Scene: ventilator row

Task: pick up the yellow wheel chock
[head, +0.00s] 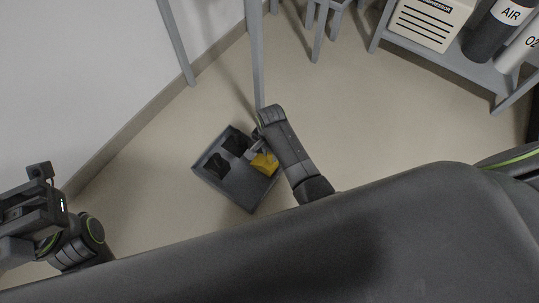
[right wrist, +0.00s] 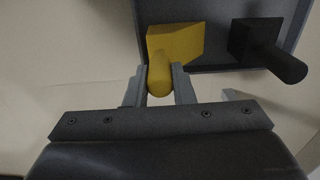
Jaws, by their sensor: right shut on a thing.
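The yellow wheel chock (head: 264,163) is at the right side of a grey tray (head: 249,198) on the floor in the head view. In the right wrist view the chock (right wrist: 176,42) shows a wedge body with a rounded handle. My right gripper (right wrist: 160,82) is shut on that handle, one finger on each side. In the head view my right gripper (head: 256,150) reaches into the tray, partly hidden by my arm. I cannot tell whether the chock rests on the tray's bottom. My left gripper (head: 20,220) is at the far left, away from the tray; its fingers do not show clearly.
Black chocks (head: 217,165) lie in the tray beside the yellow one; one (right wrist: 262,42) also shows in the right wrist view. A grey post (head: 256,60) stands just behind the tray. A shelf (head: 470,68) with a box and cylinders is at top right.

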